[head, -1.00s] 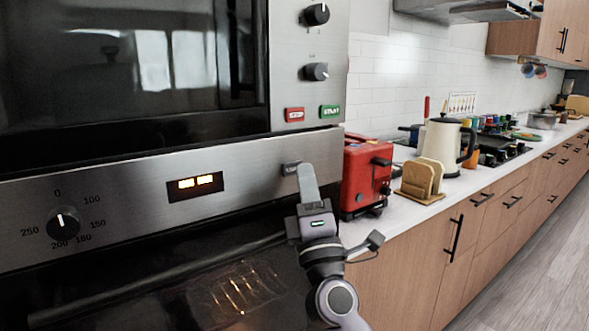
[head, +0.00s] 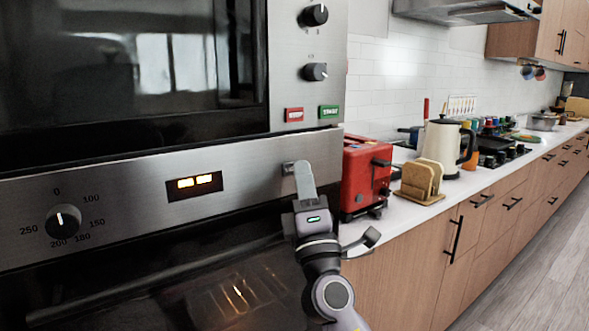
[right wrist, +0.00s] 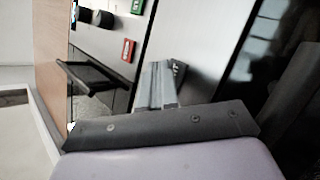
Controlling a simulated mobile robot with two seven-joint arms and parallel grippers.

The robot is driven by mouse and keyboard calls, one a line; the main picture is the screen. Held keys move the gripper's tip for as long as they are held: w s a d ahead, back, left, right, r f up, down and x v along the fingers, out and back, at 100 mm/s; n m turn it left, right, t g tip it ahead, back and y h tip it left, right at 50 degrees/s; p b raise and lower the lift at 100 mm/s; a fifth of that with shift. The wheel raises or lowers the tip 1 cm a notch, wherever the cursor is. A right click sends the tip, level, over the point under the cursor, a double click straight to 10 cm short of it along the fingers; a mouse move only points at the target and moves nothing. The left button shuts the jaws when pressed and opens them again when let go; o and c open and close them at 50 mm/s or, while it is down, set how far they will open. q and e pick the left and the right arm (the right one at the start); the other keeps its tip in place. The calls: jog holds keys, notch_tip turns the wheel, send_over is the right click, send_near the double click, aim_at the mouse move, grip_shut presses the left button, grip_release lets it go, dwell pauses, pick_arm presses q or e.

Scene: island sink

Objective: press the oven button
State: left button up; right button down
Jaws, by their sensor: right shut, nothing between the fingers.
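The oven's steel control panel (head: 245,165) carries a lit display (head: 195,185), a temperature knob (head: 63,221) and a small grey button (head: 287,168) at its right end. My right gripper (head: 299,166) is shut and empty, with its fingertips right at this button and covering much of it. I cannot tell for certain whether they touch it. In the right wrist view the closed fingers (right wrist: 158,84) reach to the panel, beside a small dark square (right wrist: 179,70) that looks like the button. My left gripper is not in view.
Above is a microwave with two knobs, a red stop button (head: 294,114) and a green start button (head: 329,111). A red toaster (head: 362,178) stands close right of my gripper. A bread rack (head: 420,180) and a kettle (head: 440,143) stand farther along the counter.

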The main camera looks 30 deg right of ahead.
jog(key=shift+w+a+f+y+b, duration=0.1)
jog(key=shift+w+y+b, duration=0.2)
jog(key=shift+w, duration=0.1)
dwell(0.6)
jog(key=shift+f, duration=0.15)
jog(key=shift+s+a+f+b, duration=0.1)
jog(key=shift+s+f+b, duration=0.2)
jog(key=shift+f+b, duration=0.1)
jog(key=s+p, duration=0.1)
jog(key=s, duration=0.5)
jog(key=shift+d+r, duration=0.15)
jog(key=shift+d, duration=0.3)
